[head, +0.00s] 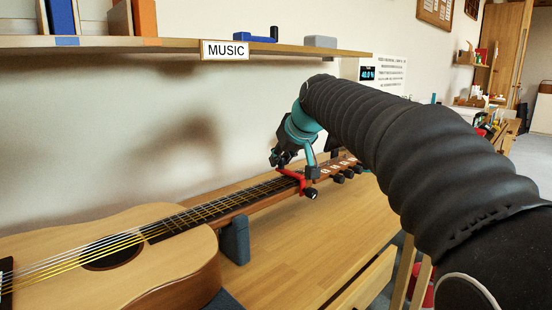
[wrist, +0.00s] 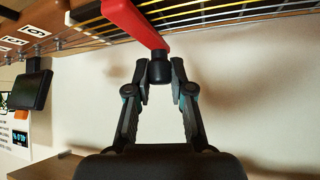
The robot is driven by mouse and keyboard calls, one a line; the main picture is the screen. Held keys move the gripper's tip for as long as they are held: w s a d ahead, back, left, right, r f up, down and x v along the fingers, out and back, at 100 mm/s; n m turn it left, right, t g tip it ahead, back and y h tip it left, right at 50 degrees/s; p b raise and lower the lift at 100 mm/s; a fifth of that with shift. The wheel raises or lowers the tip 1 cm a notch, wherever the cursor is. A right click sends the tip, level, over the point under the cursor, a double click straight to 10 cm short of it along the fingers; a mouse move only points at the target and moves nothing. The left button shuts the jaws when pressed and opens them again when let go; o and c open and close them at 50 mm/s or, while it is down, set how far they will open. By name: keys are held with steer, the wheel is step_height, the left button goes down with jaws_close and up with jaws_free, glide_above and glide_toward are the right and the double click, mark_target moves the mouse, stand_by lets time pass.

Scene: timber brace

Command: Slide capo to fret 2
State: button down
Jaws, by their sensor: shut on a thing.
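The acoustic guitar (head: 130,259) lies on the bench with its neck running to the upper right. The red capo (head: 291,175) sits across the neck near the headstock end. The capo's red bar also shows in the wrist view (wrist: 135,22), crossing the strings, with a black knob (wrist: 160,70) at its end. My gripper (head: 292,162) is at the capo. In the wrist view its two fingers (wrist: 160,84) are shut on the black knob. I cannot tell which fret the capo is at.
A grey neck support (head: 235,240) stands under the neck. A shelf labelled MUSIC (head: 225,50) runs along the wall above. The wooden bench top (head: 300,245) is clear in front of the neck. A dark device (wrist: 30,90) hangs by the headstock.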

steer(key=c, duration=1)
jaws_free()
steer(key=shift+a, duration=0.1)
steer(key=v, duration=1.2)
steer(key=s+d+f+m+g+h, duration=0.1)
steer(key=s+d+f, duration=0.2)
steer(key=s+f, duration=0.6)
steer(key=s+d+f+m+h, duration=0.1)
steer(key=s+d+f+m, duration=0.1)
steer(key=s+f, duration=0.7)
steer(key=s+d+f+m+g+h, duration=0.1)
steer(key=s+d+f, duration=0.4)
steer(key=s+f, duration=0.4)
step_height(320, 180, down, 3)
steer(key=shift+s+f+m+g+h, duration=0.1)
steer(key=shift+s+m+g+h, duration=0.2)
steer(key=shift+m+h, duration=0.1)
